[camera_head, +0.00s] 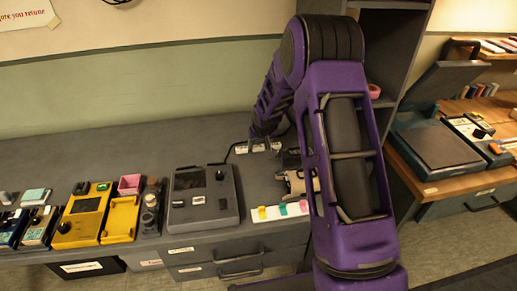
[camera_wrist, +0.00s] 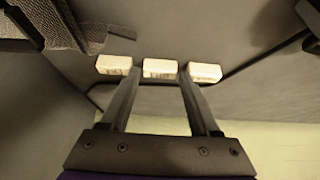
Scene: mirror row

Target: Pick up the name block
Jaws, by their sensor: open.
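Three small cream-white blocks stand in a row in the wrist view: a left block (camera_wrist: 114,65), a middle block (camera_wrist: 160,69) and a right block (camera_wrist: 204,72). Each has faint dark marks on its lower face, too small to read, so I cannot tell which is the name block. My gripper (camera_wrist: 158,80) is open, its two fingers reaching toward the row. The middle block appears between the fingertips, just beyond them in the picture. I cannot tell whether the fingers touch any block.
A white strip with coloured tabs (camera_head: 267,213) lies near the desk's front edge. A dark grey device (camera_head: 203,212), a yellow device (camera_head: 83,214) and a pink box (camera_head: 130,184) stand to the left. A wooden table (camera_head: 462,184) is at right. The desk's back left is clear.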

